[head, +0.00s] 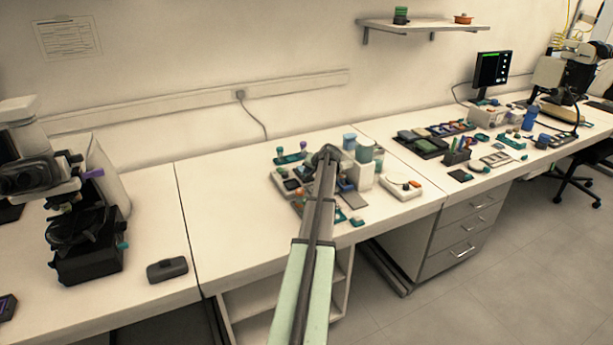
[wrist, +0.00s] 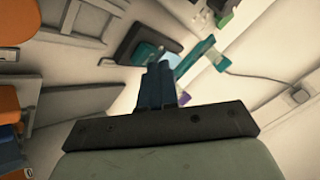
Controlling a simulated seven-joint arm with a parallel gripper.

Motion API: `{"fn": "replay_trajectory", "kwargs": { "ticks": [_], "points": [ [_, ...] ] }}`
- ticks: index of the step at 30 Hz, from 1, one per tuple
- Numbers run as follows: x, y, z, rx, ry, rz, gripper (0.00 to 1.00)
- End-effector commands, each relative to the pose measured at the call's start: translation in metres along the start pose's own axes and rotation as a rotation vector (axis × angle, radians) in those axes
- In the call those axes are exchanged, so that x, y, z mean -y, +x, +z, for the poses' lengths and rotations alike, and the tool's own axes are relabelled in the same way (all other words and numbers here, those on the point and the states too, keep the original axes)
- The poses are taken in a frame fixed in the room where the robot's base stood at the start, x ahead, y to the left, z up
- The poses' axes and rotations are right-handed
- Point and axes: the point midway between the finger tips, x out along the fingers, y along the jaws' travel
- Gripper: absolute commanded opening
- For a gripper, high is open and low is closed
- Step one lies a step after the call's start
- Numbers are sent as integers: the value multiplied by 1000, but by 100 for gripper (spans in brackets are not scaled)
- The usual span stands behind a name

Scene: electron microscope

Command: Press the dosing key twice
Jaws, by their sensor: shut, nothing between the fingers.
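My gripper (head: 326,153) is at the end of my outstretched arm, over a cluster of small lab items on the middle bench. In the wrist view its two dark fingers (wrist: 162,82) are together, with nothing between them. Right of the gripper stands a white device (head: 365,171) with a teal-topped cylinder (head: 365,150) above it. I cannot tell which part is the dosing key; my arm hides some of the cluster.
Teal racks (head: 290,157) and small parts lie left of and under my arm. A microscope (head: 85,215) stands far left, and a black box (head: 167,269) lies near the front edge. The left half of the middle bench is mostly clear. A wall shelf (head: 425,23) hangs at the back.

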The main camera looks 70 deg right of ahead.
Motion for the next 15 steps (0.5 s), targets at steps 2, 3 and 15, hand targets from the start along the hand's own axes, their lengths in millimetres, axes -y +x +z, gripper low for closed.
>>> {"fn": "replay_trajectory", "kwargs": {
  "ticks": [2,3,15],
  "points": [
    [0,0,0,0,0,0,0],
    [0,0,0,0,0,0,0],
    [10,-14,-11,-2,0,-1,0]
  ]
}}
